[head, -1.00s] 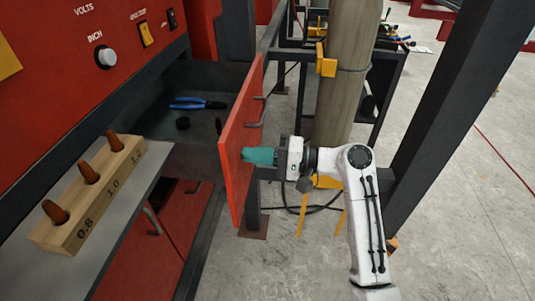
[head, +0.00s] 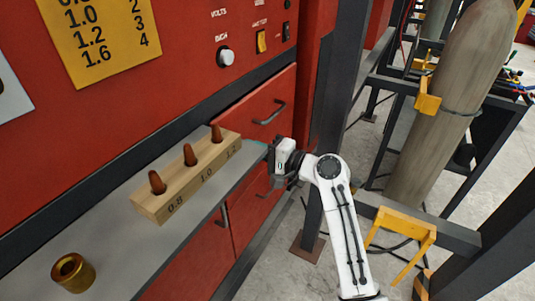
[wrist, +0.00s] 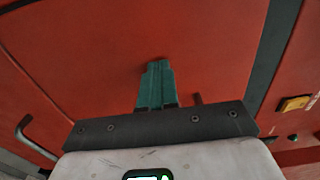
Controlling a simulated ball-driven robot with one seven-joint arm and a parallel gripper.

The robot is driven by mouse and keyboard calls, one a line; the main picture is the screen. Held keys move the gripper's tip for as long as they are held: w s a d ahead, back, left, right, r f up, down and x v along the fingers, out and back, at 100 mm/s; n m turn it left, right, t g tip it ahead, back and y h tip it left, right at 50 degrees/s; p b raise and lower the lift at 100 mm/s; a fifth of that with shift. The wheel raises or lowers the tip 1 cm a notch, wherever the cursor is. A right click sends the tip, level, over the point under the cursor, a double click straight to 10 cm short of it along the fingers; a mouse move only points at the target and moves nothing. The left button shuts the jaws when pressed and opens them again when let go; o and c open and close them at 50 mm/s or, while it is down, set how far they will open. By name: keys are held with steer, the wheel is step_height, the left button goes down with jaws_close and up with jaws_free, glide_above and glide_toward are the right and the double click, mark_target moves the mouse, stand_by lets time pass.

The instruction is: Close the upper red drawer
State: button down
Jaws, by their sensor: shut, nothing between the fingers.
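The upper red drawer (head: 262,108) is in the middle of the head view. Its front, with a dark curved handle (head: 270,113), looks flush with the red cabinet, and its inside does not show. My gripper (head: 269,151) is at the lower part of this front, partly hidden behind its own body and the shelf edge. In the wrist view my gripper's teal fingers (wrist: 156,85) are together and empty, pointing at the red drawer front (wrist: 110,50). They appear to be at or against the front; exact contact cannot be told.
A grey shelf (head: 110,235) carries a wooden block (head: 185,180) with several brown pegs and a brass ring (head: 73,272). Lower red fronts (head: 250,215) lie below. A dark post (head: 330,120), a gas cylinder (head: 440,120) and a yellow bracket (head: 400,235) stand to the right.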

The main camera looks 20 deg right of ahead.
steer(key=shift+w+a+r, duration=0.15)
steer(key=shift+w+a, duration=0.05)
steer(key=shift+w, duration=0.05)
steer(key=shift+r, duration=0.1)
stand_by(0.3)
